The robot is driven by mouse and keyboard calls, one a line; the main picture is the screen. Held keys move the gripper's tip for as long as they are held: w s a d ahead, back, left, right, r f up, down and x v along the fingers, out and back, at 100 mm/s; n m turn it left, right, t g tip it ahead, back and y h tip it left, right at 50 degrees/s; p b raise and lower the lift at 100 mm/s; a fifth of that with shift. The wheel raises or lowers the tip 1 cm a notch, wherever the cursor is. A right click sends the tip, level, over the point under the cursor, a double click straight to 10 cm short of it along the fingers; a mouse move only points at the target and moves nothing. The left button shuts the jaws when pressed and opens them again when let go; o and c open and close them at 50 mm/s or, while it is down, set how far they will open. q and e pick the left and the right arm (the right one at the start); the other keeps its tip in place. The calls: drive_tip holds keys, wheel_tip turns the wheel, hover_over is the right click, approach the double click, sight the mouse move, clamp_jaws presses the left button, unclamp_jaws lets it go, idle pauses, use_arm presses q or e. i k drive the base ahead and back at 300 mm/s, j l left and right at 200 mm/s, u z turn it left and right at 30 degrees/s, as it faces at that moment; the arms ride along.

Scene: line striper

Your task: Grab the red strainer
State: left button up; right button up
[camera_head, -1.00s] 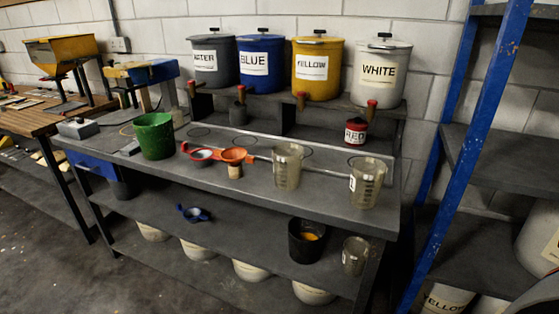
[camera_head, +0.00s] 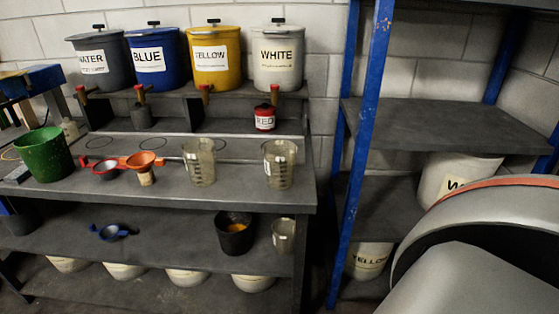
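A red strainer (camera_head: 106,167) with a dark mesh bowl lies on the grey workbench top (camera_head: 220,190), just right of the green bucket. An orange funnel-like cup (camera_head: 143,160) on a tan base stands right beside it, and the two seem to touch or overlap. A blue strainer (camera_head: 113,232) lies on the shelf below. Neither gripper is in view. Only a grey, rounded part of my own body with an orange band shows at the lower right.
A green bucket (camera_head: 45,154) and two clear measuring cups (camera_head: 199,162) (camera_head: 279,165) stand on the bench. A black bucket (camera_head: 234,234) is on the lower shelf. Labelled tanks (camera_head: 278,62) line the back. A blue-posted rack (camera_head: 362,150) stands to the right.

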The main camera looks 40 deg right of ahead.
sight(107, 170)
drive_tip(key=i+j, duration=0.7)
drive_tip(key=j, duration=0.1)
